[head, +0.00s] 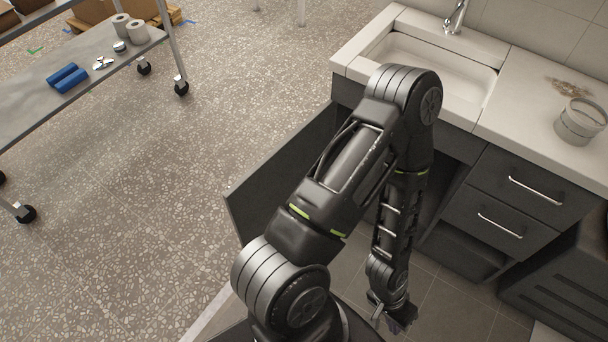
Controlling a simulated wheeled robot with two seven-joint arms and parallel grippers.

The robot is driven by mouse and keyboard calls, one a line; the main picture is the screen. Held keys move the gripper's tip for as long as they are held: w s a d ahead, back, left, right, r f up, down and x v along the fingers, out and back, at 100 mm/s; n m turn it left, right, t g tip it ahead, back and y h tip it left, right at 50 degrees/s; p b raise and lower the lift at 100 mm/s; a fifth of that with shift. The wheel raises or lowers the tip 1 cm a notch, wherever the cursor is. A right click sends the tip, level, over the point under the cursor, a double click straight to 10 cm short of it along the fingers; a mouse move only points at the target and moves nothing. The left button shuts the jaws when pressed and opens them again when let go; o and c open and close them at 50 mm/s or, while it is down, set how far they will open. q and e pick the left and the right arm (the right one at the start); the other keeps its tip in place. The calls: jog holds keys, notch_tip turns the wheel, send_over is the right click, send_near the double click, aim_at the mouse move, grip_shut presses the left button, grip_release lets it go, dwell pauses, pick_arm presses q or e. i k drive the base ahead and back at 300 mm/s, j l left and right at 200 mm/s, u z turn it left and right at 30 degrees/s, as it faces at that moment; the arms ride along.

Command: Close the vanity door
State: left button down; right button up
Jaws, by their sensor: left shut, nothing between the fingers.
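The vanity door (262,196) is a dark grey panel at the left end of the vanity (345,92). It stands open, swung out from the cabinet front into the room. My left arm crosses in front of the door and hides part of it and of the open cabinet. My left gripper (393,316) is low, near the bottom of the picture, to the right of the door and apart from its visible part. It is shut and holds nothing. My right gripper is out of the picture.
A white sink (432,62) is set in the pale counter, with a round container (580,122) at right. Shut drawers (512,190) with bar handles and a dark bin (460,250) are below. A metal cart (85,75) stands upper left. The speckled floor between is clear.

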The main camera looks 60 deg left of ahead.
aim_at(252, 201)
jog(key=z, duration=2.05)
jog(key=k+z, duration=0.2)
jog(key=k, duration=1.2)
jog(key=k+u, duration=0.1)
jog(key=k, duration=1.15)
jog(key=j+u, duration=0.1)
jog(key=u, duration=1.8)
